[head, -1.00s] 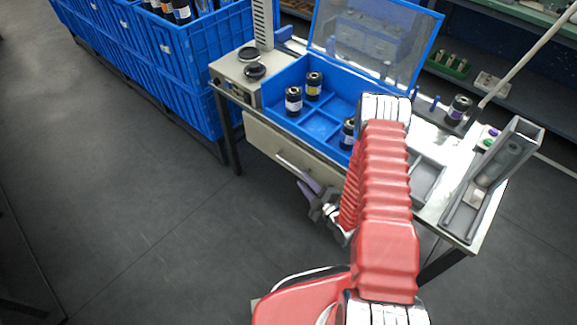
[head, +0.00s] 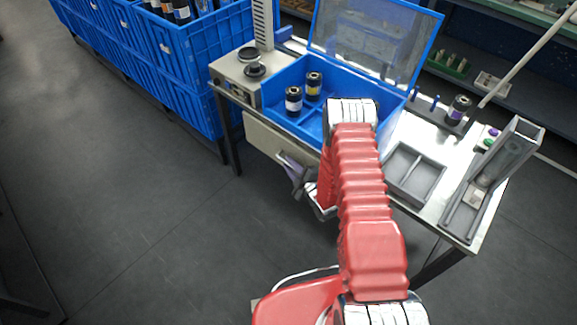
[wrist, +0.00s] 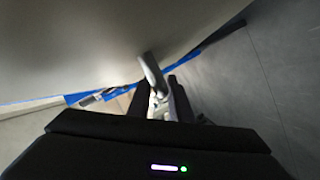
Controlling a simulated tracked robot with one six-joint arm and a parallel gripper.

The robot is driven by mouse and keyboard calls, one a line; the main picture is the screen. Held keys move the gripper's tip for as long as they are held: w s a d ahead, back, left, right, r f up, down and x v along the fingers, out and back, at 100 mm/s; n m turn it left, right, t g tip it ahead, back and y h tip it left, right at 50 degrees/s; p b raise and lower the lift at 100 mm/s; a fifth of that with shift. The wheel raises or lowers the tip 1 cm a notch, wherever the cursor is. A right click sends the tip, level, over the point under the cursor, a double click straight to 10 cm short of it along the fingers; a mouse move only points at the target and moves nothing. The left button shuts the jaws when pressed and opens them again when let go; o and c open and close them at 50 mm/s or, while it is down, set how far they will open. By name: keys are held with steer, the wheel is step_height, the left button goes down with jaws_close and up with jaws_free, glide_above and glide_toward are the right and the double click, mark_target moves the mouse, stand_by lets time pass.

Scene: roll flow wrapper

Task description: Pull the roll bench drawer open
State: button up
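The drawer (head: 262,138) has a pale beige front under the bench top and looks shut. Its front fills the upper left of the wrist view (wrist: 90,45). The metal bar handle (wrist: 152,72) stands out from the front. My gripper (head: 287,162) is at the drawer front, at the handle. In the wrist view its two dark fingers (wrist: 160,92) are apart, with the handle running into the gap between them. I see no clear contact on either side. My arm and gripper hide the right part of the drawer front and most of the handle in the head view.
The bench top (head: 440,150) carries a blue open-lidded box (head: 290,78) with dark jars, a grey tray (head: 414,172) and a grey holder (head: 505,160). Blue crates (head: 190,60) stand at the left. The floor (head: 130,200) before the drawer is clear.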

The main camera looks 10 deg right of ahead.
steer(key=shift+c, duration=0.4)
jaws_close()
steer(key=shift+s, duration=0.1)
